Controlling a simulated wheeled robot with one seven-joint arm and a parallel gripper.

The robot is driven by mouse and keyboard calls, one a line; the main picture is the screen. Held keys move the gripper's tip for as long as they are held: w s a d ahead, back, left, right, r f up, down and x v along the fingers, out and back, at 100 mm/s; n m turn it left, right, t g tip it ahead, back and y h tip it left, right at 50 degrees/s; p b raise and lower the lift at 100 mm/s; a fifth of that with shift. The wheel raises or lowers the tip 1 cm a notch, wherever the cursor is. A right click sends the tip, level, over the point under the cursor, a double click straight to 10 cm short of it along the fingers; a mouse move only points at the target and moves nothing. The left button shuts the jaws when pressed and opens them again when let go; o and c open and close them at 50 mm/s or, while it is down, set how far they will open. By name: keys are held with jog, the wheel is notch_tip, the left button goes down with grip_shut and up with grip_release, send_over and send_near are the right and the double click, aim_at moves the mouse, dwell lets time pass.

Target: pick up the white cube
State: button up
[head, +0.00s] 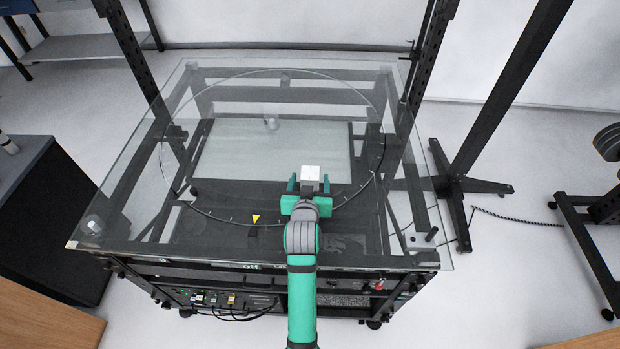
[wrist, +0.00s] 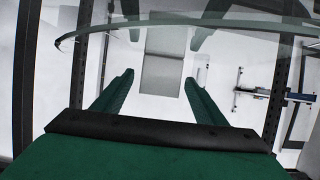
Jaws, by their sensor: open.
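The white cube (head: 311,173) is on the glass turntable, near the front right part of its ring. My gripper (head: 309,184) is open at the cube's near side, with its green fingers to the left and right of it. In the wrist view the cube (wrist: 162,75) shows as a pale grey block between the tips of my open gripper (wrist: 159,80). I see a gap on each side of the block. The cube's lower part is partly hidden by my gripper in the head view.
The glass tabletop (head: 130,190) holds a round turntable ring (head: 163,160). A yellow triangle marker (head: 255,218) lies left of my arm. A small round clear object (head: 271,123) is farther back. Dark upright posts (head: 425,60) stand at the back right. The turntable's left side is clear.

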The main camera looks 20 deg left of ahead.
jog(key=shift+x, duration=1.1)
jog(key=c, duration=1.2)
jog(key=shift+c, duration=0.2)
jog(key=shift+r, duration=0.15)
